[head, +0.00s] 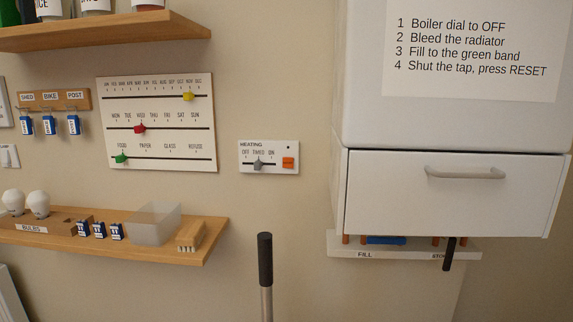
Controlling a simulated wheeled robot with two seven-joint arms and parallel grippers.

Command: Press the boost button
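A small white heating panel (268,156) is on the wall near the middle of the head view. An orange square button (288,162) sits at its right end; any lettering on it is too small to read. A grey slider (258,164) sits on the panel's track, near the middle of the marks OFF, TIMED and ON. A small dark dot is above the button. Neither of my grippers shows in this view.
An upright pole with a black grip (265,260) stands below the panel. A white boiler cabinet (450,190) juts out at the right, with pipes and a tap beneath. A wooden shelf (190,255) and a slider calendar board (157,110) are left. Wall around the panel is clear.

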